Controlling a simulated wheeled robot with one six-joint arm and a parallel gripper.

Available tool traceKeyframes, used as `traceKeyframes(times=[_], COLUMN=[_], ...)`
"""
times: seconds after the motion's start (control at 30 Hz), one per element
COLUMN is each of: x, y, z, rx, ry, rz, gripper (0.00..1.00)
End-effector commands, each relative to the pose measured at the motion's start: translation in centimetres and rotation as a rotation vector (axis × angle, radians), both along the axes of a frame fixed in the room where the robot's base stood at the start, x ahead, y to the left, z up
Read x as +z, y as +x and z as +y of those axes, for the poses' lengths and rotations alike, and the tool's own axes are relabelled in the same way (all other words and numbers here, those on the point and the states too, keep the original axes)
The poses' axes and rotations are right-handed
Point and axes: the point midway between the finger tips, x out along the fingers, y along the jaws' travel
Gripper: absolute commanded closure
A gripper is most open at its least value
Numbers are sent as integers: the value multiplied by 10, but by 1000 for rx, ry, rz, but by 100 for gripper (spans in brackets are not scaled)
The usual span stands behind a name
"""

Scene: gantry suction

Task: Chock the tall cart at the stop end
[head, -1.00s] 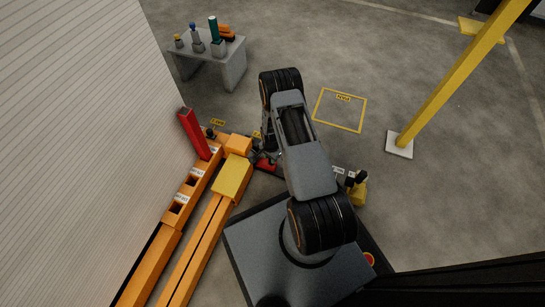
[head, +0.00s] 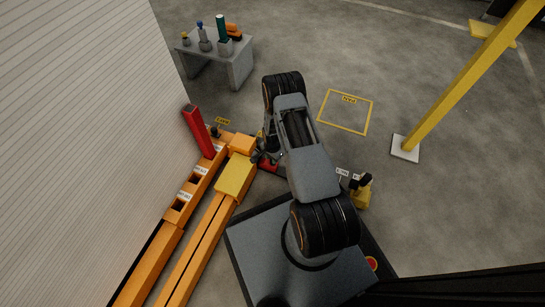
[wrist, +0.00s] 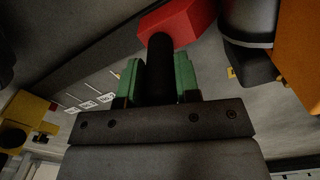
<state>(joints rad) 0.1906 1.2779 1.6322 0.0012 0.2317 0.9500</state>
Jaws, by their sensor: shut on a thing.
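My gripper (wrist: 160,82) has green-padded fingers and is shut on the black handle (wrist: 160,62) of a red block, likely the chock (wrist: 180,24). In the head view, the red block (head: 268,168) shows only partly beside my arm, near the end of the orange rails. Whether it touches the floor or anything else, I cannot tell. I cannot pick out the tall cart with certainty. A tall red post (head: 198,131) stands on the orange rail at the left, and a yellow-topped block (head: 235,174) sits on the nearer rail.
Orange rails (head: 191,240) run along the white wall. A grey table (head: 240,64) with several small items stands at the back left. A yellow-outlined floor square (head: 345,111) is empty. A yellow-and-black object (head: 361,191) stands right of my arm. A yellow column (head: 460,85) rises at the right.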

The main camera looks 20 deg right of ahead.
Motion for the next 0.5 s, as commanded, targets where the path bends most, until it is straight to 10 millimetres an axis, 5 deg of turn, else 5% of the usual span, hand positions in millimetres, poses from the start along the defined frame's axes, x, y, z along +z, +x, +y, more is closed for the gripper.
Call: traceKeyframes(times=[0.07, 0.1, 0.37, 0.5], x=[-2, -1, -1, -1], y=[0, 0, 0, 0], z=[0, 0, 0, 0], rx=[0, 0, 0, 0], ry=[0, 0, 0, 0], rz=[0, -1, 0, 0], gripper=[97, 67, 42, 40])
